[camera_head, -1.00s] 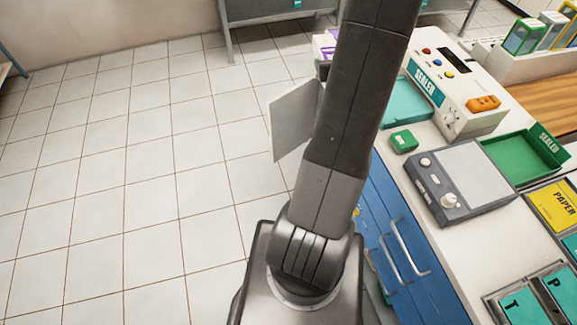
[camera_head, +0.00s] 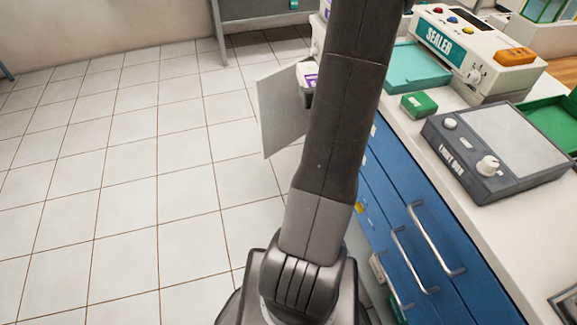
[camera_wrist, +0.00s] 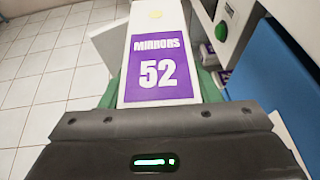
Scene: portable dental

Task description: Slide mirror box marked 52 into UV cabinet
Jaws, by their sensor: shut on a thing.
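The white mirror box (camera_wrist: 158,25) has a purple label reading "MIRRORS 52" and a yellow dot towards its far end. It fills the middle of the wrist view and points away from me. My gripper (camera_wrist: 160,92) is shut on it, with green finger parts on both sides. In the head view my arm hides the gripper; a small white and purple piece (camera_head: 308,78) shows at the arm's left edge, possibly this box. I cannot identify the UV cabinet with certainty. A white housing with a green round button (camera_wrist: 222,31) stands right of the box.
A pale upright panel (camera_head: 283,108) stands left of my arm. Purple and white items (camera_wrist: 207,56) lie beyond the box at right. Blue drawers (camera_head: 400,220) with handles and a counter carrying a sealer (camera_head: 470,55) and light box (camera_head: 500,150) are at right. Tiled floor is clear at left.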

